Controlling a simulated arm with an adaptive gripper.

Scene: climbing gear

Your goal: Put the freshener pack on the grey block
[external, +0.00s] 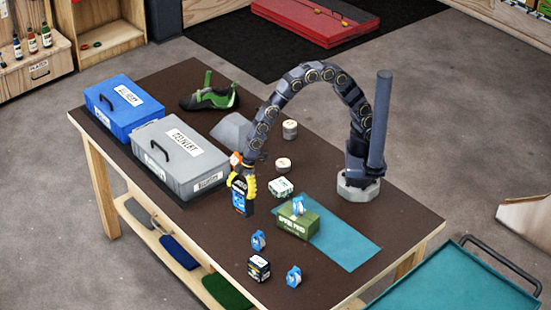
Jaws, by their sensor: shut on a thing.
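My gripper (243,183), with yellow and black parts, points down near the middle of the table. It is shut on a dark pack with a blue label (239,203), which looks like the freshener pack. The pack hangs upright in front of the grey case's right end; whether it touches the table I cannot tell. The grey block (231,130) has sloping sides and stands behind my gripper, right of the grey case. My arm hides its right edge.
A grey case (180,155) and a blue case (125,103) stand at left, a green shoe (210,97) behind. A green box (298,223) sits on a teal mat (350,247); small blue-white items stand in front.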

